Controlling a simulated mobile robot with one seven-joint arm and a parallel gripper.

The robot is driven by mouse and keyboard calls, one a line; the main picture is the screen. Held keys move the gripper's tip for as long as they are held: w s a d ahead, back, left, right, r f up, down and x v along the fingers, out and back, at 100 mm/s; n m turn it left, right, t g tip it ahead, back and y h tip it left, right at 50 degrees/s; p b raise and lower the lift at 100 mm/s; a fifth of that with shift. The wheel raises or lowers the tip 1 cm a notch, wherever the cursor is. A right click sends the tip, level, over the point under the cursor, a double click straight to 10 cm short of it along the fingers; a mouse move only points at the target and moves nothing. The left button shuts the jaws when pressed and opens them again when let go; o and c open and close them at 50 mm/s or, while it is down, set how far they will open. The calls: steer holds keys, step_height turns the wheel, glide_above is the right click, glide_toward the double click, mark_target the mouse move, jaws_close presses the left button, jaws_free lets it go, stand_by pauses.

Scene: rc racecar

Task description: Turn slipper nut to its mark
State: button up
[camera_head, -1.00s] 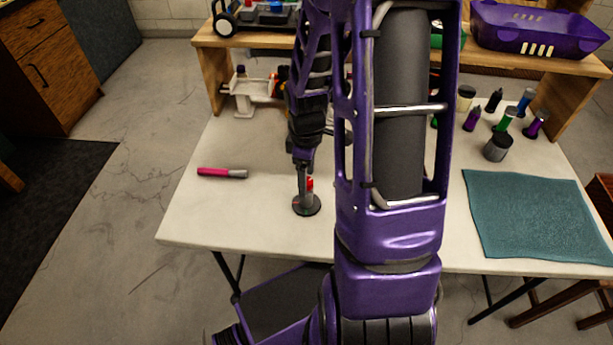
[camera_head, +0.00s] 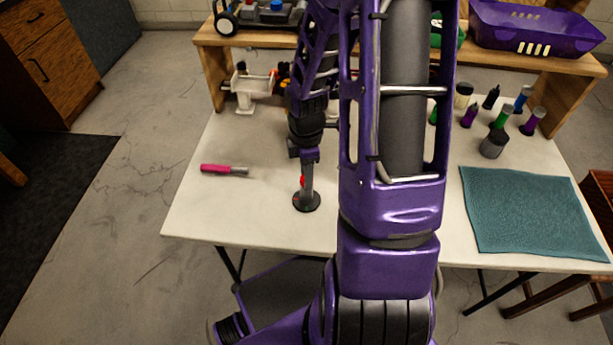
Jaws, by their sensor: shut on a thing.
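A small dark round base (camera_head: 306,203) sits on the white table, left of the middle, below my gripper. A slim grey upright part and a small red piece (camera_head: 302,180) show just above it. I take this to be the slipper nut's stand; the nut and its mark are too small to make out. My gripper (camera_head: 307,184) points straight down over the stand and is shut on the part at its top. The fingertips blend with the grey part, so the exact contact is unclear.
A pink and grey pen-like tool (camera_head: 224,169) lies to the left. A white holder (camera_head: 247,95) stands behind. Several bottles and a dark cup (camera_head: 493,146) are at the right, near a teal mat (camera_head: 535,215). A wooden shelf (camera_head: 560,68) carries a purple basket (camera_head: 535,27).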

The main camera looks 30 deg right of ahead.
jaws_close()
steer(key=m, duration=0.3)
steer(key=shift+b, duration=0.35)
steer(key=shift+m, duration=0.4)
steer(key=shift+f+m+b, duration=0.1)
steer(key=shift+m+b, duration=0.2)
steer(key=shift+m, duration=1.2)
